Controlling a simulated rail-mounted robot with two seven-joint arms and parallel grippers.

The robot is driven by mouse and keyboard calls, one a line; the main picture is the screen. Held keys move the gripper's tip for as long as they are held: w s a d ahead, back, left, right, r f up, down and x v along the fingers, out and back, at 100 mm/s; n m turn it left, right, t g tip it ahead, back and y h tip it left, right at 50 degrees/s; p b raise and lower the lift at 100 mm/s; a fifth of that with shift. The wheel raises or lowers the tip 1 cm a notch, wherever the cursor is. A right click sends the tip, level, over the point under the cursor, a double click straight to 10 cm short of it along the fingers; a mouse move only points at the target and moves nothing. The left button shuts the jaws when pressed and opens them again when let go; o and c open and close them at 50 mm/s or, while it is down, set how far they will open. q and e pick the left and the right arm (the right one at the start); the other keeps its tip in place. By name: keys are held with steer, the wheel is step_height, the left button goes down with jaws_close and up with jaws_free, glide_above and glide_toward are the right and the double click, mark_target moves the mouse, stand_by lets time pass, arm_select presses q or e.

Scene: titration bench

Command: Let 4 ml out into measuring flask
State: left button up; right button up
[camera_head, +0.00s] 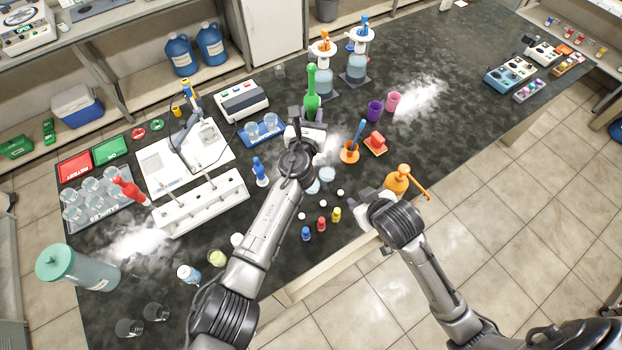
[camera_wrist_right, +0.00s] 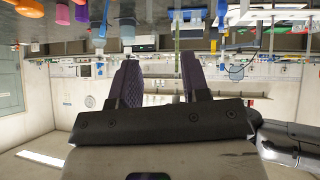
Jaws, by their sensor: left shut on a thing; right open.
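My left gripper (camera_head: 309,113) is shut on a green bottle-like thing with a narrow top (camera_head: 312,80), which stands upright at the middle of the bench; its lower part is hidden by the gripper. My right gripper (camera_head: 368,198) is open near the bench's front edge, just left of an orange wash bottle (camera_head: 398,180). In the right wrist view its two fingers (camera_wrist_right: 160,78) stand apart with nothing seen between them. Clear glass vessels stand in a blue tray (camera_head: 246,136), left of the left gripper. I cannot tell which vessel is the measuring flask.
Two dispenser bottles (camera_head: 356,68) stand behind the left gripper. Purple (camera_head: 375,111) and pink cups, an orange holder (camera_head: 349,153) and a red block (camera_head: 376,144) are to its right. A white rack (camera_head: 201,204) lies left. Small coloured bottles (camera_head: 321,224) stand near the front edge.

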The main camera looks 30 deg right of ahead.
steer(key=w+d+r+m+t+h, duration=0.1)
steer(key=w+d+r+t, duration=0.25)
steer(key=w+r, duration=0.65)
steer(key=w+d+r+t, duration=0.2)
steer(key=w+d+r, duration=0.2)
steer(key=w+r, duration=0.55)
steer(key=w+a+r+n+g+y, duration=0.2)
steer(key=w+a+r+n+y, duration=0.1)
steer(key=a+r, duration=0.3)
steer(key=w+a+r+n+g+y, duration=0.3)
steer(key=a+r, duration=0.1)
steer(key=a, duration=0.5)
step_height(320, 180, up, 4)
steer(key=f+n+g+h, duration=0.1)
steer(key=g+h, duration=0.1)
steer(key=g, duration=0.5)
glide_above(313, 65)
steer(key=shift+a+r, duration=0.2)
steer(key=shift+r, duration=0.05)
steer(key=shift+d, duration=0.15)
steer(key=shift+f, duration=4.4)
